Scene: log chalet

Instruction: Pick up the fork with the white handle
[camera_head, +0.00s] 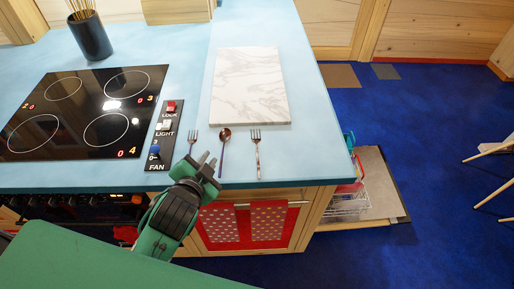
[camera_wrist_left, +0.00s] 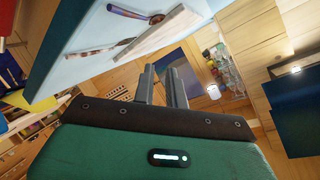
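Two forks and a spoon lie in a row near the counter's front edge in the head view. My left gripper (camera_head: 208,159) is at the counter's front edge, between the left fork and the spoon, apart from both. Its two fingers are parted and empty, also in the left wrist view (camera_wrist_left: 160,70). My right gripper is not in view.
A white marble board (camera_head: 249,86) lies behind the cutlery. A black cooktop (camera_head: 86,112) with a control panel (camera_head: 163,136) is at left, with a dark utensil cup (camera_head: 91,37) behind. Below right, a dishwasher door (camera_head: 378,185) is open with a rack.

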